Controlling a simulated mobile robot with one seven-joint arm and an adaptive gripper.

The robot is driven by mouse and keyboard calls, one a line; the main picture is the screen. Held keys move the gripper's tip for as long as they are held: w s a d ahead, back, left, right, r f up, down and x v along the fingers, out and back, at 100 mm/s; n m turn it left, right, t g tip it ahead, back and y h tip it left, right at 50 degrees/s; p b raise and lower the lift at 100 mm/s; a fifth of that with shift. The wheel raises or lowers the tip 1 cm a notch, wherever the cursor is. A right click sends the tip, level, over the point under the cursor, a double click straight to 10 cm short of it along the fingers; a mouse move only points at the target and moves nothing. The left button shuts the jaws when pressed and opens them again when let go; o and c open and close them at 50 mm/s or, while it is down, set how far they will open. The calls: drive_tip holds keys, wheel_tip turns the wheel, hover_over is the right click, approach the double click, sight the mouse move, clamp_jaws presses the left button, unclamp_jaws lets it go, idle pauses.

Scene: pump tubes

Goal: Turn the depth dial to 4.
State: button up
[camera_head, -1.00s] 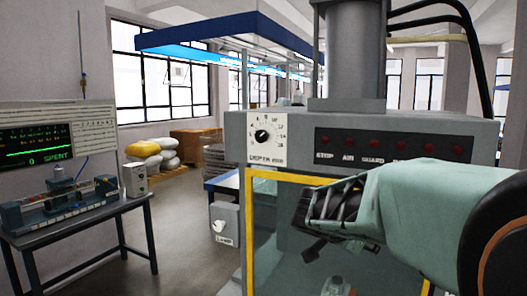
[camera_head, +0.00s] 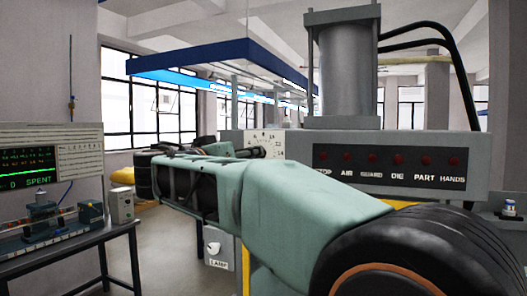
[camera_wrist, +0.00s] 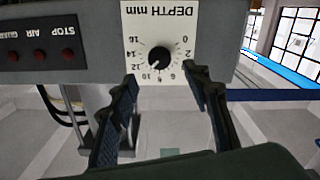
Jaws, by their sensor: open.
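The depth dial (camera_wrist: 158,57) is a black round knob on a white plate (camera_wrist: 190,18) marked DEPTH mm, with numbers from 0 to 16. It appears upside down in the wrist view. Its pointer seems to lie toward the 10 to 12 side, but the mark is too small to read surely. My gripper (camera_wrist: 160,74) is open and empty, with one finger on each side just below the knob in the picture. Contact with the knob is not visible. In the head view my arm hides the dial, and only part of the white plate (camera_head: 266,138) shows.
The plate is on a grey machine front beside a dark strip of red lamps (camera_head: 385,166) labelled AIR, GUARD, DIE and others. A grey LAMP box (camera_head: 217,248) is below. A bench (camera_head: 70,243) with a green display (camera_head: 27,168) stands at the left.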

drive_tip(key=p+x, duration=0.1)
drive_tip(key=x, duration=0.5)
drive_tip(key=shift+w+p, duration=0.3)
drive_tip(key=shift+p, duration=0.1)
drive_tip(key=shift+d, duration=0.1)
drive_tip(key=c, duration=1.1)
drive_tip(key=shift+c, duration=0.2)
